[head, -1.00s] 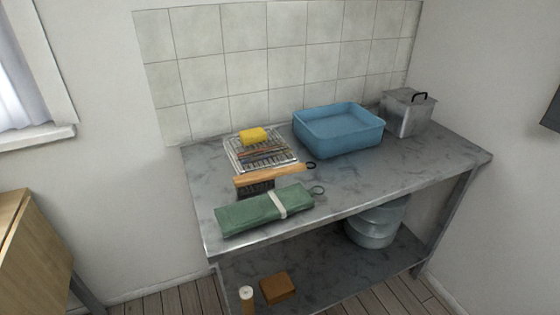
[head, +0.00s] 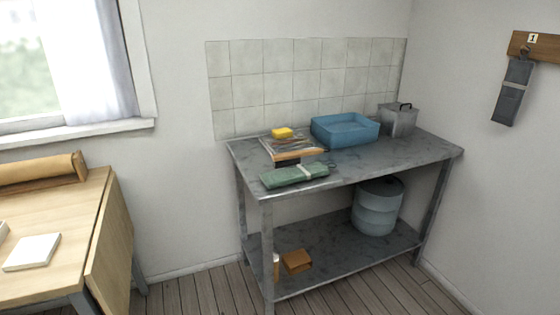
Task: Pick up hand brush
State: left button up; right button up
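The hand brush (head: 298,156) lies on the grey metal table, with its orange-brown wooden handle showing. Its dark bristles are mostly hidden behind a rolled green cloth bundle (head: 290,177) with a pale strap, which lies in front of it. Behind the brush is a wire rack (head: 270,146) with thin sticks and a yellow sponge (head: 282,132) on it. Neither of my grippers shows in the head view.
The metal table (head: 400,157) also holds a blue basin (head: 345,130) and a metal box (head: 398,120). Its lower shelf (head: 330,262) carries a round grey container (head: 377,206) and a brown block (head: 297,261). A wooden table (head: 75,215) stands at left. Floor (head: 205,292) between is clear.

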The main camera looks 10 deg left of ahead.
aim_at(292, 159)
jog(key=u, duration=0.85)
jog(key=i, duration=1.4)
jog(key=z, duration=0.4)
